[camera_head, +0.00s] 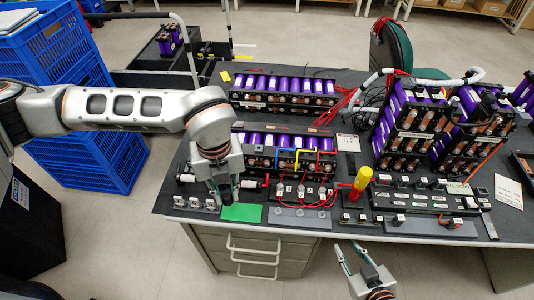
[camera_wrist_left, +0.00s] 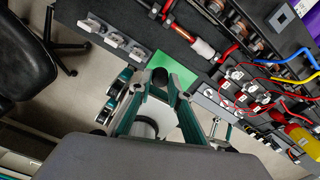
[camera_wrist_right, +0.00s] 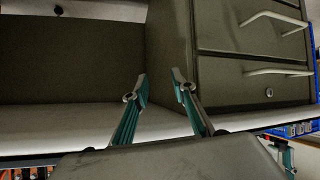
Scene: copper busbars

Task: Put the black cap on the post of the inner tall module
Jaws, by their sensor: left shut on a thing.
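My left gripper (camera_head: 226,196) is low over the front left of the table, beside the green mat (camera_head: 241,213). In the left wrist view my left gripper (camera_wrist_left: 156,82) is shut on a small dark round piece, the black cap (camera_wrist_left: 159,75); the green mat (camera_wrist_left: 176,72) lies beyond it. The cap is hidden in the head view. Two tall modules of purple cells stand at the right: the nearer-to-centre one (camera_head: 402,120) and another (camera_head: 466,118). Their posts are too small to tell. My right gripper (camera_head: 352,254) is open and empty in front of the table edge; its fingers are apart in its wrist view (camera_wrist_right: 160,80).
Two low purple-cell modules (camera_head: 283,98) lie mid-table with red cables beside them. A yellow-handled tool (camera_head: 361,181) stands upright in front of the tall modules. Black trays (camera_head: 425,199) and small grey fixtures (camera_head: 300,213) line the front edge.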

